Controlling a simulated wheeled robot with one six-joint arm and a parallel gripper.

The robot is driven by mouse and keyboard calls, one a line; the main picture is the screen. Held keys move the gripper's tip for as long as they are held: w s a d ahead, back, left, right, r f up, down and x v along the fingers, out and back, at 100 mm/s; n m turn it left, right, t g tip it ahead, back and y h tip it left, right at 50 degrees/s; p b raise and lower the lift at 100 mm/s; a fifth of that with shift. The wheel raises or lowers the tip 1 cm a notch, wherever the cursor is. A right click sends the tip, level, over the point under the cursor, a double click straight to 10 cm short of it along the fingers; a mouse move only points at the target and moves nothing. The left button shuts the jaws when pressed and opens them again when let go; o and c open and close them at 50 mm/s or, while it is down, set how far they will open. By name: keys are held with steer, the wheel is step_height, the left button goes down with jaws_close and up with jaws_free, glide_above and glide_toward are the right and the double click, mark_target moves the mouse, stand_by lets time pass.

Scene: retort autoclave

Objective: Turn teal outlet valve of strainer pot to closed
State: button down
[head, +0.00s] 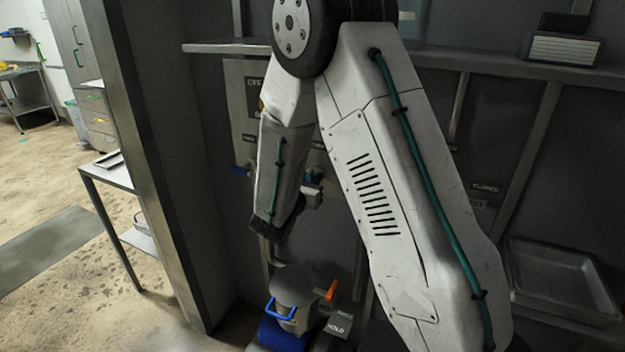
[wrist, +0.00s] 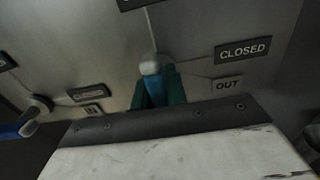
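In the wrist view the teal outlet valve (wrist: 160,91) has a bright teal handle with a pale rounded end, against the grey panel. The two dark teal fingers of my gripper (wrist: 159,98) stand close on both sides of the handle, with no visible gap. The handle's lower part is hidden behind my gripper's body. A CLOSED sign (wrist: 243,50) is to the right, with an OUT sign (wrist: 228,85) below it.
A blue valve handle (head: 240,171) is left of my forearm; it shows in the wrist view (wrist: 29,128) too. Below is a grey pot (head: 296,287) with a blue handle, near an orange lever (head: 332,290). A metal tray (head: 560,280) is at right, a doorpost at left.

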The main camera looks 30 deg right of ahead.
steer(key=shift+m, duration=9)
steer(key=shift+s, duration=0.1)
steer(key=shift+f, duration=0.1)
steer(key=c, duration=1.4)
jaws_free()
